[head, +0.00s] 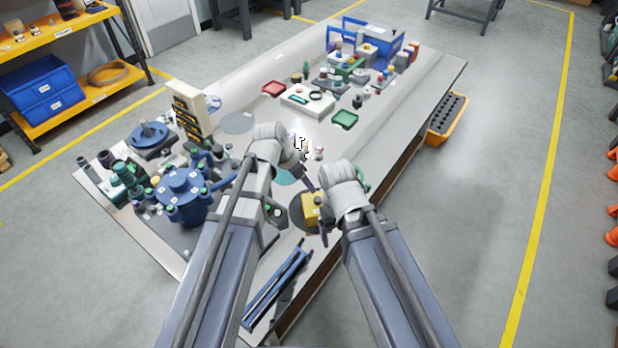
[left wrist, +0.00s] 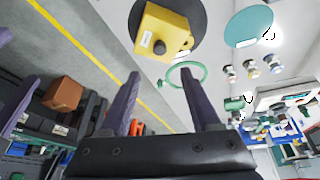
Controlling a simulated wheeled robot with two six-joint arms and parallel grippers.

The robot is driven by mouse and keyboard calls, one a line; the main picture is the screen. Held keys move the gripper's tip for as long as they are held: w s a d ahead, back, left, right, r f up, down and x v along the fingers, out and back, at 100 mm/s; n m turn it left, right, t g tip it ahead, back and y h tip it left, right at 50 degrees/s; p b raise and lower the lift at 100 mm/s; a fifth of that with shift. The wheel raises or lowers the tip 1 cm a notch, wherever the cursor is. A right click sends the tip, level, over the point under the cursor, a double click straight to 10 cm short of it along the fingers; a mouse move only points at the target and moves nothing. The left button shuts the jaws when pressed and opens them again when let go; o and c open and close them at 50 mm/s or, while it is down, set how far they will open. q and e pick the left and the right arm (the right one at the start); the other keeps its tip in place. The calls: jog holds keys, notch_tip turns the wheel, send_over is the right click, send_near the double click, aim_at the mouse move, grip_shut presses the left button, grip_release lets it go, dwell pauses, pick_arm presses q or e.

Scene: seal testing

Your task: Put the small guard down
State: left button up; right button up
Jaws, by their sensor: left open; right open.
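A yellow block with a dark round knob (head: 311,207) sits on a dark round disc (head: 297,222); no label confirms that it is the small guard. It also shows in the left wrist view (left wrist: 168,30), on the dark disc. My right gripper (head: 316,205) is open, its dark fingers showing on either side of the yellow block; I cannot tell their height above it. A green ring (left wrist: 188,75) lies beside the block, mostly behind my right wrist in the head view.
A teal disc (head: 286,176) lies near the block, with small fittings (head: 319,153) beyond. Blue pump housings (head: 182,193) crowd the table's left. Blue bars (head: 272,290) lie by the near edge.

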pick_arm(q)
jog(key=s+a+n+g+y, duration=0.2)
jog(key=s+n+y, duration=0.3)
jog(key=s, duration=1.1)
jog(key=shift+s+f+n+g, duration=0.25)
jog(key=shift+f+n+g, duration=0.15)
jog(key=shift+n, duration=0.3)
jog(key=shift+a, duration=0.15)
